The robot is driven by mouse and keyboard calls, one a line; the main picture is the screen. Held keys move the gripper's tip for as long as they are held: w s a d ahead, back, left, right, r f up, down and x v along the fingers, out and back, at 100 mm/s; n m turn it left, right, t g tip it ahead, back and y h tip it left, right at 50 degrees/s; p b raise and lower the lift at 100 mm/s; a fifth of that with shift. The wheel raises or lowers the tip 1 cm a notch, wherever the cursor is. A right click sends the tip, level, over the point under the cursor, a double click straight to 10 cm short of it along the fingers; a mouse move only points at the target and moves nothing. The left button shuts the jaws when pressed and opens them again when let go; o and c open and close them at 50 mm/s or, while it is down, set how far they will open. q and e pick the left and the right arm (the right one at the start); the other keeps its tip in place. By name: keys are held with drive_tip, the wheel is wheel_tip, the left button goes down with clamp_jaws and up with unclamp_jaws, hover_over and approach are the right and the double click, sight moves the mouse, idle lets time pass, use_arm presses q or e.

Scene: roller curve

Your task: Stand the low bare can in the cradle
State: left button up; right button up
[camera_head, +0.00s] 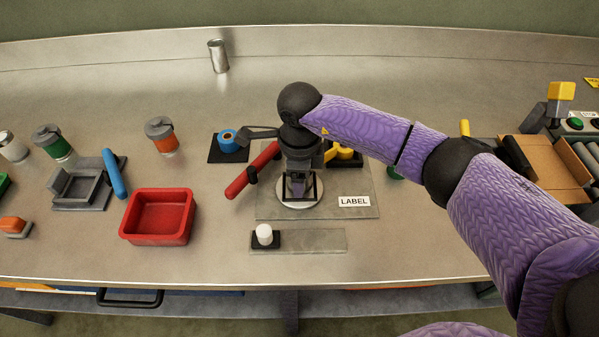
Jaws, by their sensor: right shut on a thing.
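My right gripper (298,188) reaches in from the right and points down over a pale round disc (299,204) on a grey plate (272,208). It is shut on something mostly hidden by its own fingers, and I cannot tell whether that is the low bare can. A bare metal can (218,57) stands upright at the back of the table. Another pale metal can (12,147) stands at the far left edge. A grey frame (78,188) with a blue handle (114,174) sits at left; I cannot tell whether it is the cradle. My left gripper is not in view.
A red bar (251,171) lies slanted beside the gripper. A red tray (159,217) and orange (162,135) and green (53,142) jars are at left. A white knob (264,234) stands in front. A cardboard box (555,167) is at right.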

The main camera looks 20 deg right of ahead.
drive_tip(key=shift+f, duration=0.3)
drive_tip(key=shift+f+b, duration=0.15)
drive_tip(key=shift+b, duration=0.15)
idle(0.3)
drive_tip(key=o, duration=1.3)
drive_tip(key=shift+f, duration=0.1)
drive_tip(key=shift+s, duration=0.1)
drive_tip(key=shift+c, duration=0.6)
drive_tip(key=shift+o, duration=0.4)
drive_tip(key=shift+f, duration=0.1)
